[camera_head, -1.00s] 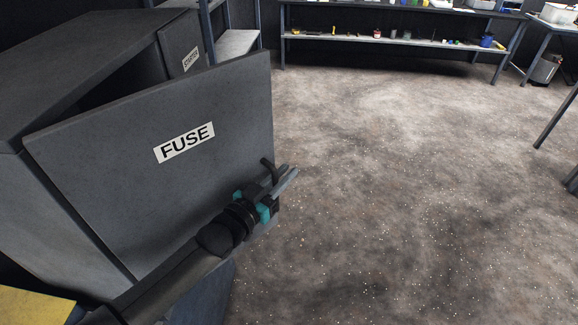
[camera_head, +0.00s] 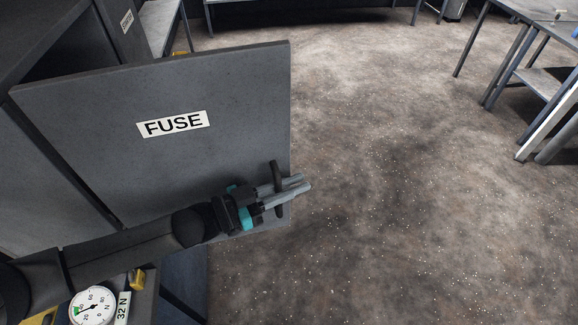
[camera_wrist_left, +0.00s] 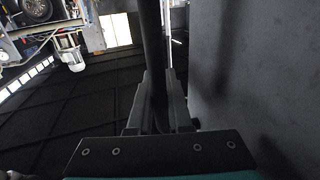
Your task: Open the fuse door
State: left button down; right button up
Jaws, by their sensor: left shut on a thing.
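The fuse door (camera_head: 215,85) is a grey panel with a white FUSE label (camera_head: 174,123). It stands swung out from its dark cabinet (camera_head: 68,45), with a gap along its top. A dark bar handle (camera_head: 277,178) sits near its right edge. My left gripper (camera_head: 290,186) is shut on the handle, its two grey fingers on either side of the bar. In the left wrist view the handle (camera_wrist_left: 151,40) runs upright between the fingers (camera_wrist_left: 160,108), with the door face (camera_wrist_left: 245,80) to the right. My right gripper is not in view.
A neighbouring panel labelled STARTER (camera_head: 125,22) is at the upper left. A gauge (camera_head: 92,306) and a 32 N label are at the lower left. Tables (camera_head: 535,60) stand at the upper right. The floor (camera_head: 400,180) right of the door is clear.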

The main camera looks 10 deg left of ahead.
pick_arm(q)
jog(key=shift+s+d+m+g+h, duration=0.15)
jog(key=shift+s+m+g+h, duration=0.15)
jog(key=shift+s, duration=0.4)
jog(key=shift+s+d+m+g+h, duration=0.1)
jog(key=shift+s+d+m+g, duration=0.1)
jog(key=shift+s+g, duration=0.35)
jog(key=shift+s, duration=0.1)
jog(key=c, duration=1.1)
grip_release()
jog(key=shift+b+v, duration=1.15)
jog(key=shift+v, duration=6.5)
jog(key=shift+s+d+f, duration=0.1)
jog(key=shift+s+f, duration=0.1)
jog(key=shift+f, duration=0.05)
